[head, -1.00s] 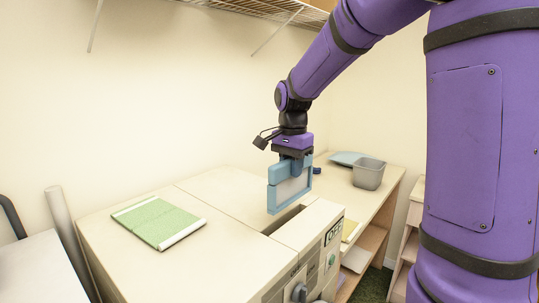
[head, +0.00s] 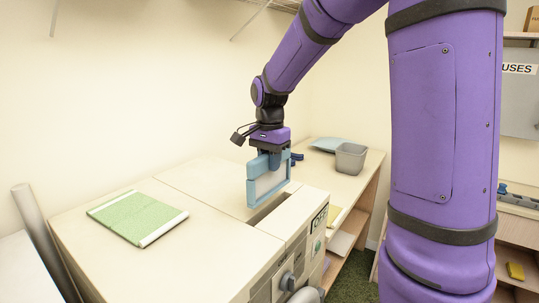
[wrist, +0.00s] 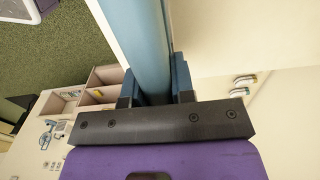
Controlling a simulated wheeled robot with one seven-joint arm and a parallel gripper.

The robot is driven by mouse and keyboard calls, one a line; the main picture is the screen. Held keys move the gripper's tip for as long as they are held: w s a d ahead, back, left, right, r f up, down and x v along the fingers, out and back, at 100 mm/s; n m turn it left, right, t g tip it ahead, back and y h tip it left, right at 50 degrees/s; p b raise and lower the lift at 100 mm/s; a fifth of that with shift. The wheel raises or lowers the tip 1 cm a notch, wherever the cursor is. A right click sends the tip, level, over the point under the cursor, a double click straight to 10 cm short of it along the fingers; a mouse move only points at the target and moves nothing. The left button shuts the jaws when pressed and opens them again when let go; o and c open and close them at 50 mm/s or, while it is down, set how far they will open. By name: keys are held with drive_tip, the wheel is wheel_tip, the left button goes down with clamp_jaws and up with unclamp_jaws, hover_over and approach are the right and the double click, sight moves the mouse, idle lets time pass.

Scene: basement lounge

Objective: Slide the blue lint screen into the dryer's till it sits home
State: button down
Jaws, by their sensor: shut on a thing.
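The blue-framed lint screen (head: 268,184), with a pale panel, hangs upright from my gripper (head: 271,158). My gripper is shut on its top edge. In the wrist view the blue bar of the screen (wrist: 142,45) runs between the two blue fingers of my gripper (wrist: 153,92). The dryer (head: 180,215) is a cream machine with a dark slot (head: 263,214) in its top, near the front panel. The screen is over the slot, its lower edge close to the slot mouth; I cannot tell whether any of it is inside.
A green pad with white ends (head: 138,217) lies on the dryer top at left. A grey bin (head: 350,158) and a blue-grey flat item (head: 330,145) stand on the wooden counter behind. A knob (head: 288,281) is on the dryer front. The dryer top between pad and slot is clear.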

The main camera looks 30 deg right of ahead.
sight(270, 195)
drive_tip(key=shift+f, duration=1.6)
drive_tip(key=shift+f, duration=3.5)
drive_tip(key=c, duration=0.9)
unclamp_jaws()
wheel_tip(270, 195, up, 11)
drive_tip(key=shift+f, duration=0.15)
